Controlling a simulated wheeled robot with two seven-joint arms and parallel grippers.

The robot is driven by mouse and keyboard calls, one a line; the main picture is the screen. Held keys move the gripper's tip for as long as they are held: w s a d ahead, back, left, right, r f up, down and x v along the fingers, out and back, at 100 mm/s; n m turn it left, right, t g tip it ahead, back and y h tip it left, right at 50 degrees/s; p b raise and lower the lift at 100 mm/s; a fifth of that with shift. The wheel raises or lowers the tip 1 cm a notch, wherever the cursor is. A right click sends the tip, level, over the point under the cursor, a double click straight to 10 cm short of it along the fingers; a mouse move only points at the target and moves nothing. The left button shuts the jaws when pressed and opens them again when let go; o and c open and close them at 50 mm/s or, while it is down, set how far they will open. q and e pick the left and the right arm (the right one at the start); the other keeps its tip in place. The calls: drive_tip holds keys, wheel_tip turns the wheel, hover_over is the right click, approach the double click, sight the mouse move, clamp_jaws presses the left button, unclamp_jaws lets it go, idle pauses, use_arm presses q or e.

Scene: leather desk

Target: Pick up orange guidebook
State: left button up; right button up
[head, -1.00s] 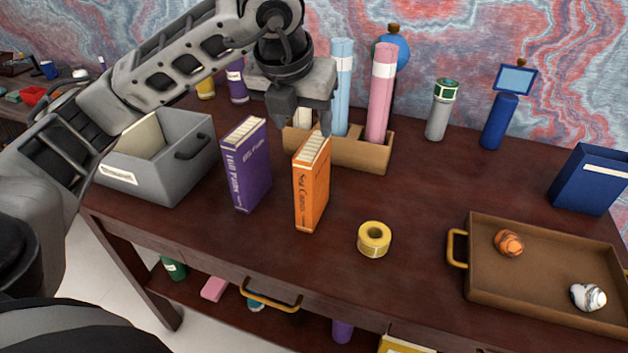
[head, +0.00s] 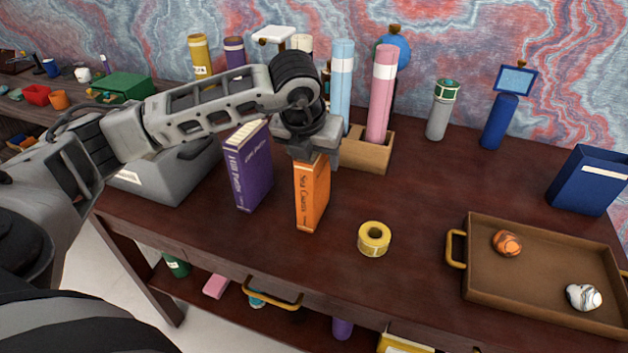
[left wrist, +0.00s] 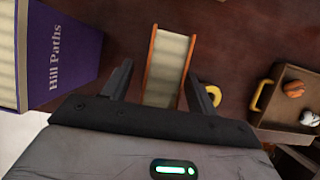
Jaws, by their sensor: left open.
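The orange guidebook (head: 312,197) stands upright on the dark wooden desk, just right of a purple book (head: 249,172). My left gripper (head: 312,158) is at the top of the orange guidebook and hides part of its upper edge. In the left wrist view, the orange guidebook (left wrist: 168,65) shows its pale page edges between the two open fingers of my left gripper (left wrist: 160,88). A gap shows beside the book, so the fingers are not closed on it. The purple book (left wrist: 62,55) is left of the left finger. My right gripper is not in view.
A yellow tape roll (head: 374,239) lies right of the guidebook. A brown tray (head: 520,280) with two stones is further right. A grey box (head: 165,175) stands left, and a wooden holder (head: 372,152) with rolled tubes stands behind.

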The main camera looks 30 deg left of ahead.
use_arm(q)
drive_tip(key=shift+c, duration=0.4)
clamp_jaws()
drive_tip(key=shift+r, duration=0.2)
